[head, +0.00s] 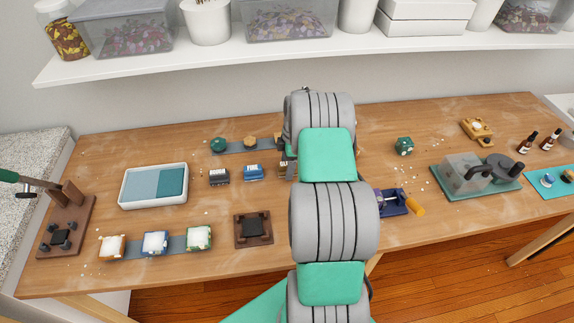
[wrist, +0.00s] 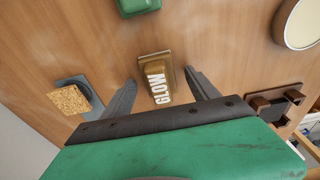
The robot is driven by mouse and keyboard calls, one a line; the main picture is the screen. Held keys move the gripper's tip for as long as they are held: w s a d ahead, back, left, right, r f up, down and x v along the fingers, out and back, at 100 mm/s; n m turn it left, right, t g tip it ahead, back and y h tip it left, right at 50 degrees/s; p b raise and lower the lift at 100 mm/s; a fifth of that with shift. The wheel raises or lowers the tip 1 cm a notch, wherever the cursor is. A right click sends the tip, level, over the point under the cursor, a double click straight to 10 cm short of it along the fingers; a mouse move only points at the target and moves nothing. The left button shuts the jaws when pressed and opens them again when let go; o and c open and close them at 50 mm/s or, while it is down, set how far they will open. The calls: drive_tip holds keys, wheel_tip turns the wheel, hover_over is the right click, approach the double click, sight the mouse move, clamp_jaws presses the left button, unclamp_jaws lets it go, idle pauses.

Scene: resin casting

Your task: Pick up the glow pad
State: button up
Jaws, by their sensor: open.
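The glow pad is a small golden-brown block with white GLOW lettering, lying on the wooden table. In the wrist view the glow pad (wrist: 157,78) sits between the fingers of my gripper (wrist: 161,80). My gripper is open, with a finger on each side of the pad and a visible gap to each. In the head view only a sliver of the glow pad (head: 283,172) shows, right of a blue pad (head: 253,172) and a black pad (head: 219,177). My arm hides the rest of it and most of the gripper there.
A cork-topped block (wrist: 70,99) is left of the fingers in the wrist view; a dark brown wooden holder (wrist: 273,104) is to the right. A green object (wrist: 138,7) lies beyond the pad. A white tray (head: 153,203) stands left of the pads in the head view.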

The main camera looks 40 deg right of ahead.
drive_tip(key=shift+f, duration=0.3)
drive_tip(key=c, duration=1.5)
